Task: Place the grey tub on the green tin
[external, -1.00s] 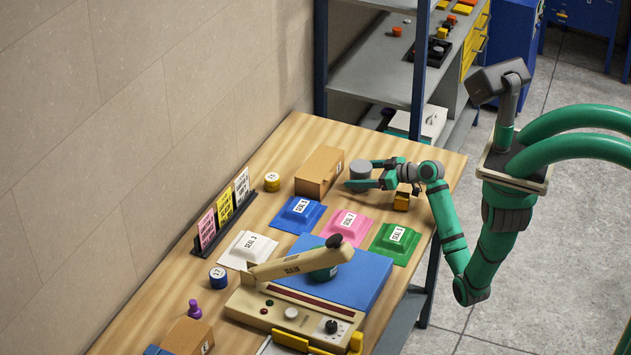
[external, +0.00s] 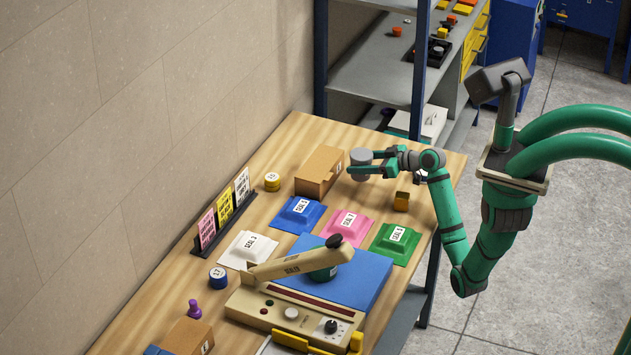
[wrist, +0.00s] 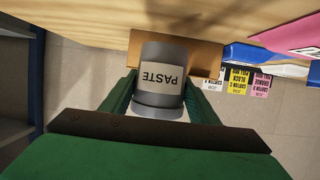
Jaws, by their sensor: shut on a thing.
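The grey tub (external: 361,156) is between the fingers of my gripper (external: 374,164), above the far part of the table. In the wrist view the tub (wrist: 162,101) carries a PASTE label, upside down in the picture, with a green finger on each side. My gripper is shut on it. The green tin (external: 326,273) is on the blue pad of the sealing press, nearer the camera. The press's beige arm (external: 296,264) hides part of the tin. The tin is not visible in the wrist view.
A brown carton (external: 318,173) stands just left of the tub. Blue (external: 299,214), pink (external: 345,223), green (external: 396,243) and white (external: 247,250) seal pads lie between the tub and the press. A card rack (external: 226,219) stands at left.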

